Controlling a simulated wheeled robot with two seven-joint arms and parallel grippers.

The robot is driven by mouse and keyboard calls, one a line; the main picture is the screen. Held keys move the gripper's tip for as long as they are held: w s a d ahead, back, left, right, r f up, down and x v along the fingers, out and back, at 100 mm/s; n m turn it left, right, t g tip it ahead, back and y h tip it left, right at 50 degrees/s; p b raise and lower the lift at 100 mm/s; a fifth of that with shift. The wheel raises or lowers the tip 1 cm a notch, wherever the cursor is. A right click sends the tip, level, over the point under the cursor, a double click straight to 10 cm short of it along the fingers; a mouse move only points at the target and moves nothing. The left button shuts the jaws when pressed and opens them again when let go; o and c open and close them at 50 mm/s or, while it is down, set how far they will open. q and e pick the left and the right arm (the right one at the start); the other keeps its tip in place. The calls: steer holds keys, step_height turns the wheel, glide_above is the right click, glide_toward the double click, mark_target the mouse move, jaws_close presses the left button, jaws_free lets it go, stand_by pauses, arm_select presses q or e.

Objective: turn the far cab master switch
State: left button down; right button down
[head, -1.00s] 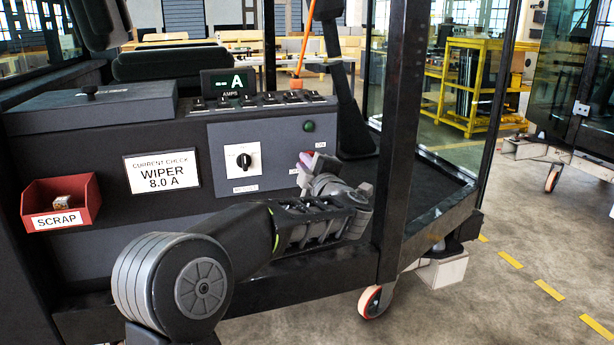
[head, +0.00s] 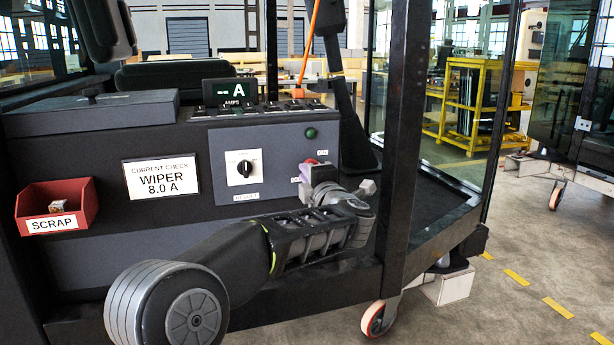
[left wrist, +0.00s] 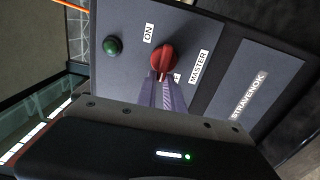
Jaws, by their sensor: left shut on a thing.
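The master switch is a red knob (left wrist: 163,58) on the grey panel (left wrist: 215,65), between the labels ON and MASTER in the left wrist view. My left gripper (left wrist: 160,80) is shut on this knob, its fingertips at the knob's lower edge. In the head view my left gripper (head: 318,173) reaches the right part of the panel and hides most of the switch. A green lamp (head: 311,133) sits above it; it looks dark green in the left wrist view (left wrist: 112,46). My right gripper is not in view.
A black rotary switch (head: 244,168) on a white plate is left of my gripper. A display (head: 229,92) marked AMPS stands above. A red scrap bin (head: 57,208) hangs at the left. A dark cab post (head: 402,150) rises close to the right of my arm.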

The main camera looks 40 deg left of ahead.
arm_select(q)
steer(key=c, duration=1.5)
jaws_free()
steer(key=shift+o, duration=0.2)
steer(key=v, duration=0.8)
steer(key=shift+w, duration=0.15)
